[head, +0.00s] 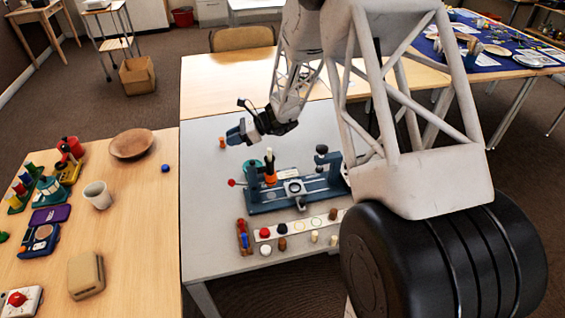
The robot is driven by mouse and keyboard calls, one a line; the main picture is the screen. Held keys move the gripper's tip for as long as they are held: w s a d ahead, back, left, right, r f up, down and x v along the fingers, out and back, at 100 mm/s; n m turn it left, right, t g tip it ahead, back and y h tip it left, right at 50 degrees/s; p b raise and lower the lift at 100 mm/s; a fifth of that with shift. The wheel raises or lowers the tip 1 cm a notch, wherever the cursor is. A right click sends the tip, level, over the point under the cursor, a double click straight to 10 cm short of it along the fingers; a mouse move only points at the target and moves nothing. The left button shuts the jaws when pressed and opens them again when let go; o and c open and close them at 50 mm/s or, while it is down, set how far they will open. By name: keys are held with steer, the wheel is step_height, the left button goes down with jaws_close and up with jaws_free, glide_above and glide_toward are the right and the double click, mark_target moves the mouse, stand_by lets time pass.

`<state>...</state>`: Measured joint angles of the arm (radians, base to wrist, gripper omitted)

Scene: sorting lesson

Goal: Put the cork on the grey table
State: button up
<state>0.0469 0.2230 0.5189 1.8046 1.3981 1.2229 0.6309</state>
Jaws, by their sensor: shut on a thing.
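A blue fixture (300,192) with an orange-collared post (270,172) stands on the grey table. In front are a white strip (299,226) with round pieces and several small pegs. A wooden table (125,235) on the left holds a mug (98,194) and bowl (131,143).

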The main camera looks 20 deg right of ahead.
steer(key=w+d+m+t, duration=0.1)
steer(key=w+d, duration=0.2)
steer(key=d, duration=1.2)
steer(key=shift+a+f, duration=0.2)
steer(key=shift+f, duration=1.1)
steer(key=shift+a+f, duration=0.15)
steer(key=shift+f, duration=1.15)
steer(key=shift+f, duration=0.1)
steer(key=shift+f, duration=3.05)
steer(key=shift+f, duration=1.85)
steer(key=shift+f, duration=0.15)
